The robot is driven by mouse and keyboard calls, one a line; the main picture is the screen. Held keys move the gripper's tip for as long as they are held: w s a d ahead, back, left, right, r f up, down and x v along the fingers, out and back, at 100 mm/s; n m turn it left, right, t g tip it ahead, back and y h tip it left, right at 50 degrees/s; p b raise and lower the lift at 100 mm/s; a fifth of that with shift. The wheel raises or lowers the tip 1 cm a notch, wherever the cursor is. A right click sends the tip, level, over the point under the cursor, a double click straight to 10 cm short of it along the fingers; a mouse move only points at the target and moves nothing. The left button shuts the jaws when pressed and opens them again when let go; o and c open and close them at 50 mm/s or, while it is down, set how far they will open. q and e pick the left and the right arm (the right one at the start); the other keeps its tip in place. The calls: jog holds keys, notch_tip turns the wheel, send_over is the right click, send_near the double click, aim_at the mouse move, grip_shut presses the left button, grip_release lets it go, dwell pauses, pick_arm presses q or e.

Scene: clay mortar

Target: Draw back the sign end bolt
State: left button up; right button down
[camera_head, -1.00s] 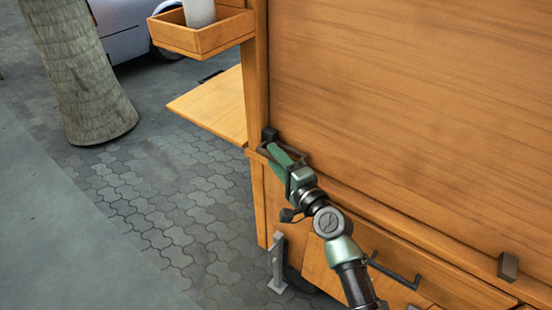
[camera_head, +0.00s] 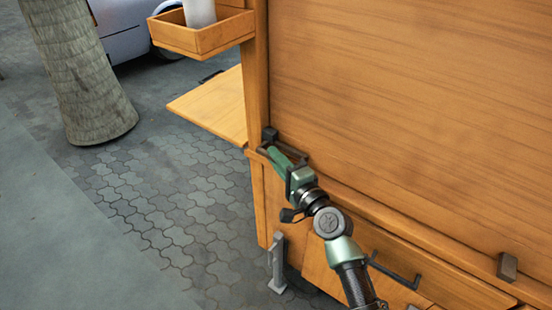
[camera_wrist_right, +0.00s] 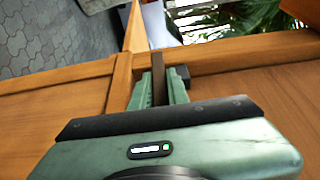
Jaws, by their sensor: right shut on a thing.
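The sign end bolt (camera_wrist_right: 158,76) shows in the right wrist view as a dark narrow bar standing between the two green fingers. My right gripper (camera_wrist_right: 158,88) is shut on it. In the head view my right gripper (camera_head: 277,156) reaches to the left end of the wooden ledge under the large panel, and its fingers hide most of the bolt. A small dark block (camera_head: 269,134) sits by the corner post just beyond the fingertips. It also shows in the right wrist view (camera_wrist_right: 183,72), right of the fingers. My left gripper is not in view.
A large wooden panel (camera_head: 420,100) rises behind the ledge. A dark bar handle (camera_head: 395,271) and another dark block (camera_head: 507,266) are to the right. A wooden box (camera_head: 203,36) and side shelf (camera_head: 215,105) stick out left. Open paving (camera_head: 160,205) lies left.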

jog(key=shift+f, duration=0.15)
dwell(0.5)
jog(key=s+d, duration=0.1)
jog(key=d, duration=0.1)
jog(key=s+d, duration=0.2)
jog(key=c, duration=1.5)
grip_release()
jog(key=shift+o, duration=0.7)
jog(key=shift+d, duration=0.15)
